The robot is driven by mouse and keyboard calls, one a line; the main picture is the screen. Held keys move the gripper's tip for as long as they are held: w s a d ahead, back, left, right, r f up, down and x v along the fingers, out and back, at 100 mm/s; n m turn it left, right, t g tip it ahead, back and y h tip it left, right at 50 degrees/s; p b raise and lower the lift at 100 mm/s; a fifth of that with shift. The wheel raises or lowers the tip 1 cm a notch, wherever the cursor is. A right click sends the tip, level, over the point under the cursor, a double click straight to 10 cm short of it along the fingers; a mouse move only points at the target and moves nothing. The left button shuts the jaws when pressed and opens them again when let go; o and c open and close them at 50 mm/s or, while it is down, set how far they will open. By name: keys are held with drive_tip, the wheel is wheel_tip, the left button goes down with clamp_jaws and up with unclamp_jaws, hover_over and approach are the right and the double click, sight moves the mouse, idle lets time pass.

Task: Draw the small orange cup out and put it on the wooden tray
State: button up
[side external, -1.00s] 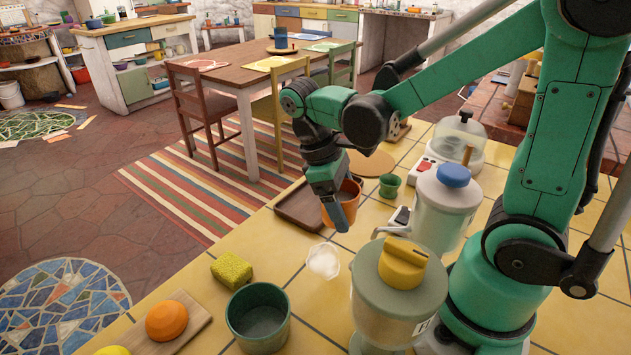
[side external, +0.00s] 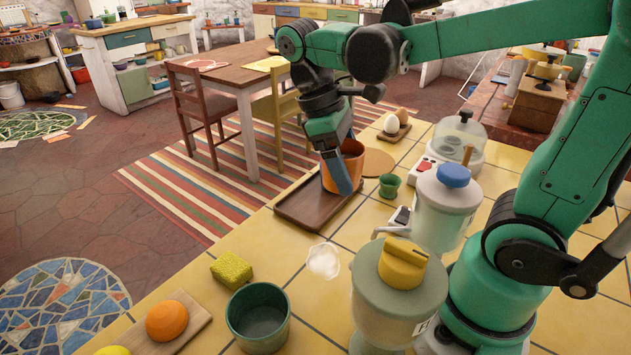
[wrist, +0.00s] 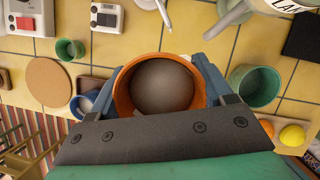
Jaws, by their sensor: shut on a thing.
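The orange cup (side external: 349,166) is held upright by my gripper (side external: 340,180), whose fingers are closed on its outside walls. In the wrist view the cup (wrist: 122,100) is seen from above between the two fingers (wrist: 162,85), with a grey-brown round inside. The dark wooden tray (side external: 300,208) lies on the yellow tiled counter. In the side view the cup overlaps the tray's far right part; I cannot tell whether it touches the tray.
A small green cup (side external: 389,187) and a round board (side external: 378,163) are right of the tray. Eggs (side external: 390,125) sit on a small board behind. A larger green pot (side external: 258,318), a yellow sponge (side external: 231,270) and lidded canisters (side external: 398,300) stand nearer.

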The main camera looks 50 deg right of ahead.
hover_over(361, 245)
drive_tip(key=s+a, duration=0.1)
drive_tip(key=a, duration=0.2)
drive_tip(key=shift+a+f, duration=0.1)
drive_tip(key=shift+f, duration=4.4)
drive_tip(key=shift+s+f, duration=0.2)
drive_tip(key=shift+f, duration=0.1)
drive_tip(key=shift+f, duration=0.1)
clamp_jaws()
drive_tip(key=shift+s+f, duration=0.1)
drive_tip(key=shift+f, duration=0.1)
drive_tip(key=shift+x, duration=2.3)
drive_tip(key=shift+w+d, duration=0.65)
drive_tip(key=shift+w, duration=0.2)
drive_tip(key=shift+w+d, duration=0.65)
drive_tip(key=shift+w, duration=0.15)
